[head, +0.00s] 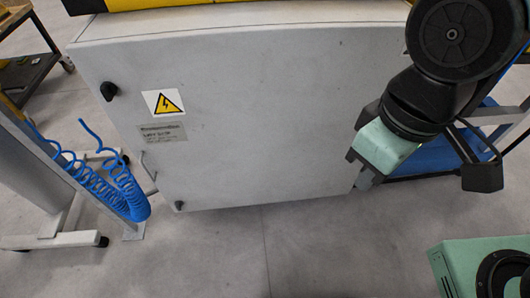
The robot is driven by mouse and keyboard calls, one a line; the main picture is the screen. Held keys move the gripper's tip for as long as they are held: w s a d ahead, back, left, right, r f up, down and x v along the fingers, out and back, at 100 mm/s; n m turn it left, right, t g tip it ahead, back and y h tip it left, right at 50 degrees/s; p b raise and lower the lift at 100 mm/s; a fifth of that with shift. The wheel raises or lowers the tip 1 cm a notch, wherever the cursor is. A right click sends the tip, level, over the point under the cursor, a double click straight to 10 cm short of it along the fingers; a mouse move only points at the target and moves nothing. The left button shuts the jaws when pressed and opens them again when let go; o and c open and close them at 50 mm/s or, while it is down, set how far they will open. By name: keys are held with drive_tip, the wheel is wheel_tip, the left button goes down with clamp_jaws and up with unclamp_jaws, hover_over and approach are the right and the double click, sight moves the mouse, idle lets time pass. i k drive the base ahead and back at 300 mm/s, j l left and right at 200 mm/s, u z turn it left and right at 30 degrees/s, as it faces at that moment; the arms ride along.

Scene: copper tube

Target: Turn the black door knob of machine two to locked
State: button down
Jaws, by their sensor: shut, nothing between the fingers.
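A light grey cabinet door (262,130) fills the middle of the head view. A black knob (109,91) sits near its upper left corner, and a smaller black knob (179,206) sits near its lower left corner. The exact turn of either knob is too small to tell. My gripper (364,182) is at the right edge of the door, far from both knobs. It points down and its small grey fingers are shut, with nothing seen between them. Which machine this is cannot be read.
A yellow warning sign (164,103) and a label plate (162,132) are on the door. A thin handle (148,170) is at its left edge. Blue coiled hoses (105,185) hang left beside a grey stand (45,241). A blue cart (440,158) is behind my arm. Floor below the door is clear.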

sight(108, 89)
drive_tip(key=u, duration=1.4)
drive_tip(key=i+u, duration=0.15)
drive_tip(key=u, duration=0.4)
